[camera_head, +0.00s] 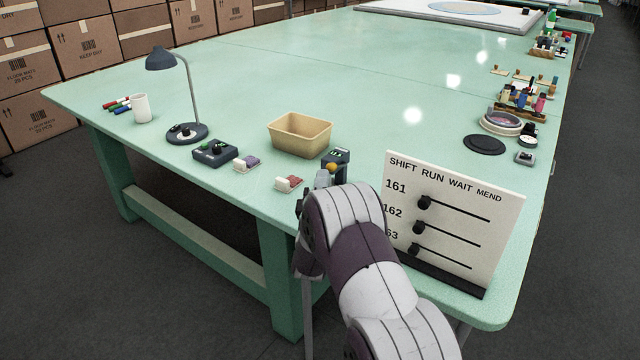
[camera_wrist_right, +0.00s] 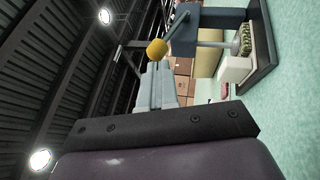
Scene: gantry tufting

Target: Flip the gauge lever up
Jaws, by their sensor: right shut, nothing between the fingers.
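The gauge (camera_head: 337,157) is a small dark stand with a yellow ball-ended lever (camera_head: 331,167), near the table's front edge beside the tan bin. In the right wrist view, the gauge (camera_wrist_right: 262,45) appears sideways, with a pale dial-like part on its base. Its grey lever slants out from the housing to the yellow ball (camera_wrist_right: 157,48). My right gripper (camera_head: 323,178) is close in front of the gauge. In the wrist view, its grey fingers (camera_wrist_right: 156,72) are shut and empty, just short of the ball; contact cannot be told. My left gripper is not in view.
A white slider board (camera_head: 455,195) stands right of my right arm. A tan bin (camera_head: 300,136) is behind the gauge, left of it. Small blocks (camera_head: 288,184), a dark box (camera_head: 215,152) and a lamp (camera_head: 187,132) stand left. The table's middle is clear.

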